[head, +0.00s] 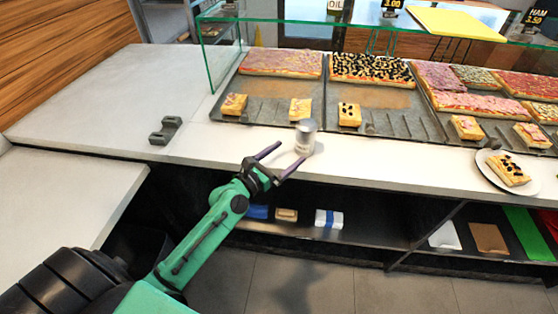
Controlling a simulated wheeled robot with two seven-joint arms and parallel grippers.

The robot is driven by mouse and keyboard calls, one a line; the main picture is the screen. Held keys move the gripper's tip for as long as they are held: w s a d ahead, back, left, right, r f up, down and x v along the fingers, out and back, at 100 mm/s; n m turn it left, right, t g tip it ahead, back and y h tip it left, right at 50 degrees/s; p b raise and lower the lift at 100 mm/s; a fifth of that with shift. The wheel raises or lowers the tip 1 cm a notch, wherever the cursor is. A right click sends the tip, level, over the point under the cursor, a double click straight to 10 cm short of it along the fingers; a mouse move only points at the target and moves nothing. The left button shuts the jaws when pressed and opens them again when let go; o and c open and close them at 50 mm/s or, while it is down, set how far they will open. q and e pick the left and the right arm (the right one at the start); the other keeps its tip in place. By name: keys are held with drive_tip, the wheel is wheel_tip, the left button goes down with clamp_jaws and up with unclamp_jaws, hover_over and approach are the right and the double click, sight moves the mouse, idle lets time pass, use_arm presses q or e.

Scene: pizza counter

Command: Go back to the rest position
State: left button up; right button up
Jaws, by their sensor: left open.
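My left gripper (282,160) is open at the front edge of the white counter (220,145). Its green arm reaches in from the lower left. A small silver shaker or can (305,136) stands upright on the counter just beyond the fingertips. One finger overlaps its lower part in the picture; I cannot tell whether it touches. My right gripper is not in view.
Trays of pizza (375,118) stand behind a glass guard (215,55). A white plate with a pizza slice (507,170) is at the right. A grey holder (166,130) sits at the left. Shelves (370,235) are below. The left counter is mostly clear.

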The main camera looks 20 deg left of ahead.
use_arm(q)
drive_tip(key=v, duration=0.3)
idle(0.4)
